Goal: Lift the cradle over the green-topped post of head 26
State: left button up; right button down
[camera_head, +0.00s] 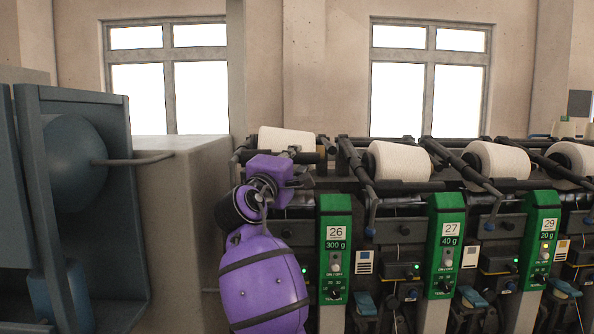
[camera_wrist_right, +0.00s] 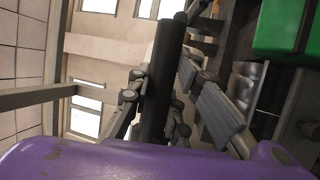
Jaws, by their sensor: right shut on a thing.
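The green-topped post (camera_head: 336,262) of head 26 stands right of my purple right arm, with a "26" and "300 g" label. My right gripper (camera_head: 303,174) is up at head 26, left of and above the post's top. In the right wrist view, a dark round bar of the cradle (camera_wrist_right: 162,75) runs between the grey fingers of my right gripper (camera_wrist_right: 165,102), which is shut on it. My wrist hides much of the cradle in the head view. A green block, likely the post's top (camera_wrist_right: 283,28), shows at the upper right there. My left gripper is out of view.
A white yarn package (camera_head: 285,140) sits behind my right gripper. Heads 27 (camera_head: 446,250) and 29 (camera_head: 541,240), with their packages and cradle arms, stand close on the right. A beige cabinet (camera_head: 185,220) and a blue-grey machine (camera_head: 85,190) stand at left.

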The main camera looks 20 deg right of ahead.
jog(key=shift+s+r, duration=0.15)
jog(key=shift+r, duration=0.7)
jog(key=shift+f, duration=0.5)
jog(key=c, duration=1.6)
grip_release()
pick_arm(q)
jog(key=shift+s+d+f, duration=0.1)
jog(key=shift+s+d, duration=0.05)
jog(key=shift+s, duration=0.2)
pick_arm(e)
jog(key=v, duration=1.2)
